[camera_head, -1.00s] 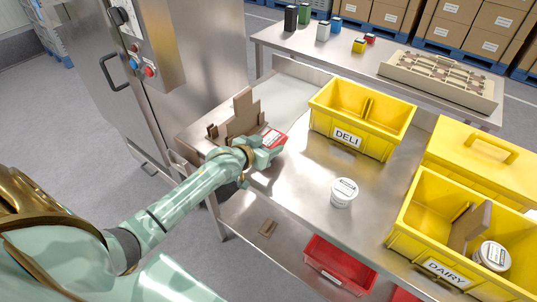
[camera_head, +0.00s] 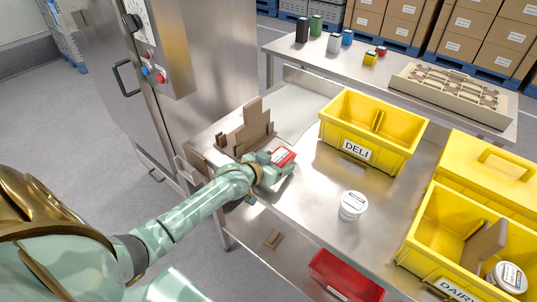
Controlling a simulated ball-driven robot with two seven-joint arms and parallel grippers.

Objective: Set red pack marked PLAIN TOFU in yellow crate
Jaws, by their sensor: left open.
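A red pack with a white label (camera_head: 283,156) is at the tip of my left gripper (camera_head: 276,168), over the near left part of the steel table. The label is too small to read. My left gripper is open, with its fingers close about the pack; I cannot tell if they touch it. A yellow crate marked DELI (camera_head: 348,146) stands open to the right of the pack, with a divider inside. A yellow crate marked DAIRY (camera_head: 417,262) stands open at the lower right, holding a white tub and a brown divider. My right gripper is not in view.
A brown stepped stand (camera_head: 246,135) is just behind my left gripper. A white tub (camera_head: 352,205) stands on clear steel in front of the DELI crate. A yellow lidded box (camera_head: 490,165) stands behind the DAIRY crate. A red bin (camera_head: 345,276) sits below the table.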

